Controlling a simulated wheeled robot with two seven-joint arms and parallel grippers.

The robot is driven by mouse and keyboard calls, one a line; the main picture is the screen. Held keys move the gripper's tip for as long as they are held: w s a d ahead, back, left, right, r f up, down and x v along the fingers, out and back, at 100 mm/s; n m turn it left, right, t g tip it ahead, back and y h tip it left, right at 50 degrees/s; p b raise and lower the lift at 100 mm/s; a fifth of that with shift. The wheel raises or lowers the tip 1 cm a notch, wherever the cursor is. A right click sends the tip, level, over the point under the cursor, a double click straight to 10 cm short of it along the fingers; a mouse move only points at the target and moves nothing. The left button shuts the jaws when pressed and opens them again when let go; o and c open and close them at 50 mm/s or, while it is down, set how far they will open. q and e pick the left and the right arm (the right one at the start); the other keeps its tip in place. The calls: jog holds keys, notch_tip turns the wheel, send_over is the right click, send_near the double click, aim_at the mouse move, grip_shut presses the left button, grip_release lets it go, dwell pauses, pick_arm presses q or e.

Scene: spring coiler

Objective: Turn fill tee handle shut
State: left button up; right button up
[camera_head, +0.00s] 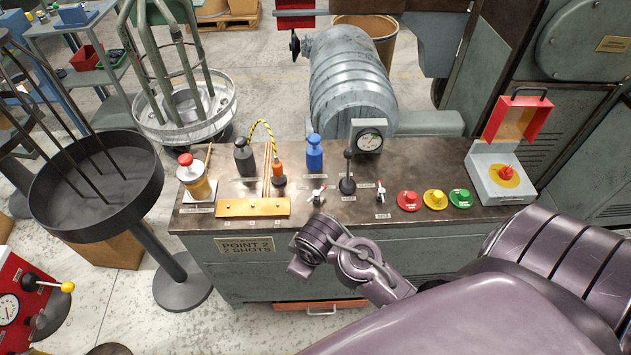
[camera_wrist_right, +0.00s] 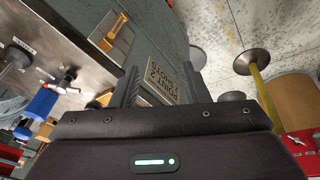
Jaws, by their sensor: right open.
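Two small valve handles with red and white parts stand on the bench top: a left one (camera_head: 317,195) and a right one (camera_head: 381,191). Their labels are too small to read, so I cannot tell which is the fill tee. One such handle (camera_wrist_right: 62,88) also shows at the left of the right wrist view. My right arm reaches in from the right, its wrist in front of the bench's front edge. My right gripper (camera_wrist_right: 160,88) is open and empty, with its fingers before the bench's front face; they are not clear in the head view. My left gripper is out of view.
A black lever (camera_head: 347,175) stands between the handles, beside a gauge (camera_head: 370,141). Red, yellow and green buttons (camera_head: 435,199) and a red-lidded box (camera_head: 500,183) are right.

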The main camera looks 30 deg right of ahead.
notch_tip(320, 180, up, 3)
jog(key=w+n, duration=0.3)
jog(key=n+h, duration=0.4)
jog(key=n, duration=1.3)
send_near(316, 192)
jog(key=f, duration=0.1)
jog(key=b+x, duration=0.1)
jog(key=x, duration=0.2)
jog(key=b+x, duration=0.2)
jog(key=x, duration=0.2)
jog(key=shift+w+d+f, duration=0.15)
jog(key=shift+d, duration=0.15)
grip_shut()
